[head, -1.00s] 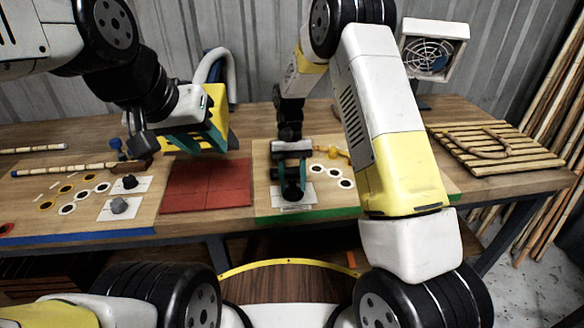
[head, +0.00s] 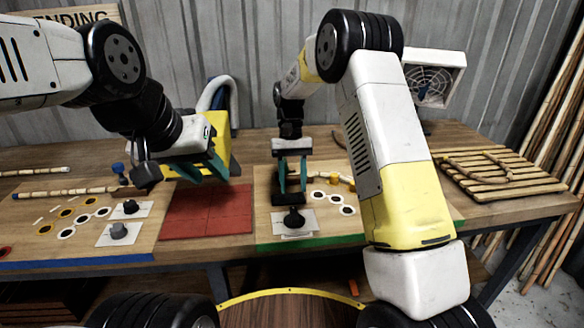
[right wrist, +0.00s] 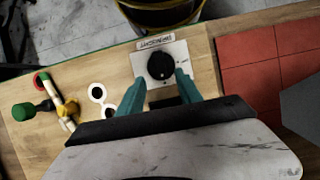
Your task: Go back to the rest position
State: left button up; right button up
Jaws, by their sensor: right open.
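My right gripper (head: 292,186) is open and empty, above a black knob (head: 294,219) on a white plate (head: 296,232) with a label. In the right wrist view, the two teal fingers of my right gripper (right wrist: 160,85) point toward the knob (right wrist: 160,66), with a finger on either side and nothing held. In the head view the fingertips sit above the knob. My left gripper (head: 190,169) hangs over the back left of the table, near the red mat (head: 207,213). Its jaws are seen at an angle, so their opening is unclear.
The wooden table (head: 520,214) carries a slatted bamboo rack (head: 500,176) at right and a fan box (head: 431,78) behind. Rattan pieces (head: 65,192) and a grey knob (head: 118,231) lie at left. A wooden board (head: 340,232) with a green edge lies under my right gripper.

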jog(key=s+d+r+t+y, duration=0.1)
jog(key=s+d+r+t, duration=0.1)
jog(key=s+d+r, duration=0.45)
jog(key=s+d+r+t+y, duration=0.1)
jog(key=s+d+r+t, duration=0.15)
jog(key=r, duration=0.75)
jog(key=s+d+r+t, duration=0.1)
jog(key=s+d+t, duration=0.1)
jog(key=s, duration=0.5)
jog(key=s+d+r+t, duration=0.2)
jog(key=s+t, duration=0.2)
jog(key=s, duration=0.3)
jog(key=shift+s+m+y, duration=0.3)
jog(key=shift+s, duration=0.1)
